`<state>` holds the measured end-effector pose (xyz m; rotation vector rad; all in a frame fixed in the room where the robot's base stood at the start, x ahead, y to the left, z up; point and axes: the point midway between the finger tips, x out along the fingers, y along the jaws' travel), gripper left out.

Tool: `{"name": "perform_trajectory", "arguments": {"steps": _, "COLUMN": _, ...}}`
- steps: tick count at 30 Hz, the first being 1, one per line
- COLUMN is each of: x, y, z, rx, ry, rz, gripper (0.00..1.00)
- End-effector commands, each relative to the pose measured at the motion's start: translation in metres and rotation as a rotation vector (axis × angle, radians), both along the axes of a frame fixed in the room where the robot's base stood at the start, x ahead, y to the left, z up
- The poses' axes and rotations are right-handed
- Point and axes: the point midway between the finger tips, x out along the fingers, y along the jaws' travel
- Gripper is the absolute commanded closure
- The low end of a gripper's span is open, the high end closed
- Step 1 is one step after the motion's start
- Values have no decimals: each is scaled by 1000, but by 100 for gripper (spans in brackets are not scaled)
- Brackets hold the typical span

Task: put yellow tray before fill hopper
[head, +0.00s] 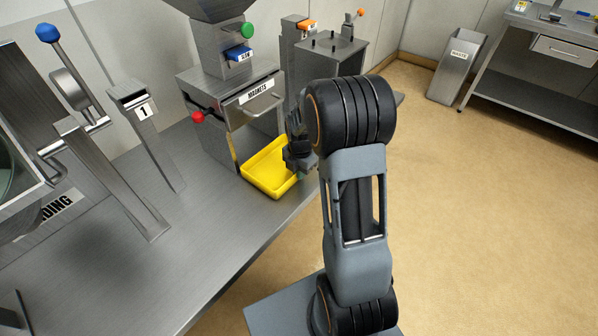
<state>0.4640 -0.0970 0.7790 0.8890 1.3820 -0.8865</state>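The yellow tray (262,182) lies on the steel bench, at the foot of a metal machine labelled "MAGNETS" (240,105). Its far edge meets the opening under the machine's front. My gripper (299,160) is at the tray's right end, touching it or just above it; I cannot tell which. The wrist and arm hide part of the gripper, and its fingers are too small to read. A grey hopper (213,8) sits on top of the machine, cut off by the picture's upper edge.
The machine has a red knob (197,117), a green knob (247,31) and a blue part (238,53). A post marked "1" (133,101) and a blue-ball lever (47,33) stand left. Bare bench (150,275) lies in front. A waste bin (457,66) stands far right.

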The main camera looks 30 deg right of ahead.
Motion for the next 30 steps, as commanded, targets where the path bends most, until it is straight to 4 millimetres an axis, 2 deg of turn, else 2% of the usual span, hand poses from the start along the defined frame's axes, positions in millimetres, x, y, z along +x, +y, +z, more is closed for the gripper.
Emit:
{"name": "perform_trajectory", "arguments": {"steps": 10, "x": 0, "y": 0, "z": -3, "rx": 0, "ry": -2, "rz": -1, "gripper": 100}}
{"name": "perform_trajectory", "arguments": {"steps": 12, "x": 0, "y": 0, "z": -3, "rx": 0, "ry": -1, "rz": -1, "gripper": 90}}
{"name": "perform_trajectory", "arguments": {"steps": 19, "x": 0, "y": 0, "z": -2, "rx": 0, "ry": -1, "rz": -1, "gripper": 70}}
{"name": "perform_trajectory", "arguments": {"steps": 26, "x": 0, "y": 0, "z": -1, "rx": 0, "ry": -1, "rz": 0, "gripper": 70}}
{"name": "perform_trajectory", "arguments": {"steps": 30, "x": 1, "y": 0, "z": 10, "rx": -1, "ry": -4, "rz": 0, "gripper": 70}}
